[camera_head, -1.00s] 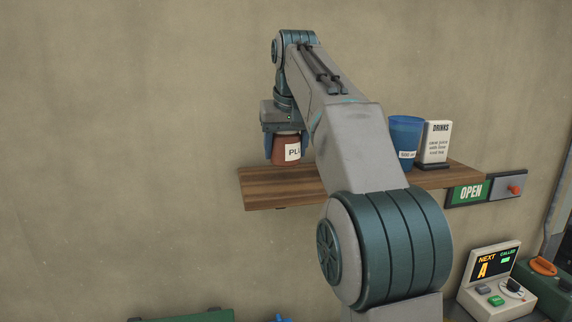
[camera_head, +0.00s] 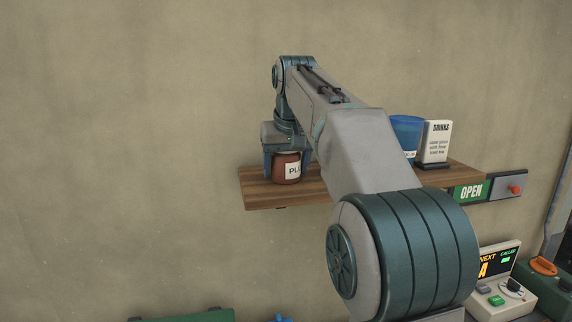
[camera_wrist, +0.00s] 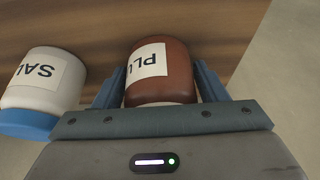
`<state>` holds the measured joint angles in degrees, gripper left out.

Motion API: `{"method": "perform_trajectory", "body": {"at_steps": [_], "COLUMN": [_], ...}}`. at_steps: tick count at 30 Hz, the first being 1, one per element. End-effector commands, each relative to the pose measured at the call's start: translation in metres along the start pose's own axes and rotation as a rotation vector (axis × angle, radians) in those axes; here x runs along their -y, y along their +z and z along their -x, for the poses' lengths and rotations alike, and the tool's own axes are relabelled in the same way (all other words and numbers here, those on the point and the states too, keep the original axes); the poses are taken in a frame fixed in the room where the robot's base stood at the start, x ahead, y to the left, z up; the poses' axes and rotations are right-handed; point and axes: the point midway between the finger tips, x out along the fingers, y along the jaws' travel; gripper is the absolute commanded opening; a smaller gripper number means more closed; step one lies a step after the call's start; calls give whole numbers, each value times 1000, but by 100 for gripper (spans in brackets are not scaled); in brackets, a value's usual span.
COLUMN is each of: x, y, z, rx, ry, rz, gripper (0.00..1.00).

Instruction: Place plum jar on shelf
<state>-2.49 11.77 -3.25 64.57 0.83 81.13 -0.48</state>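The plum jar (camera_head: 286,169) is red-brown with a white label starting "PLU". It stands upright at the left part of the wooden shelf (camera_head: 255,197), its base seeming to touch the board. My gripper (camera_head: 287,168) points down from above, one finger on each side of the jar. In the wrist view, the jar (camera_wrist: 160,80) sits between the fingers (camera_wrist: 160,75), and the fingertips look to be against its sides. The jar's lid is mostly hidden by the gripper.
A white jar (camera_wrist: 45,80) with a blue lid, labelled "SAL", stands beside the plum jar in the wrist view. A blue cup (camera_head: 408,128) and a drinks sign (camera_head: 436,142) stand farther right. My arm hides the shelf's middle.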

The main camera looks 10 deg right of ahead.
Motion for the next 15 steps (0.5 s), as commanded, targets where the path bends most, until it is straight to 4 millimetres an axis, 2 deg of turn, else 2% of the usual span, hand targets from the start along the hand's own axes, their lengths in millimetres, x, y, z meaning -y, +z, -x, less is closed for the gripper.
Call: {"method": "perform_trajectory", "body": {"at_steps": [10,15], "x": [0,0], "y": [-1,-2], "z": [1,13], "rx": [1,-2], "ry": [0,0], "rz": [0,0], "gripper": [80,80]}}
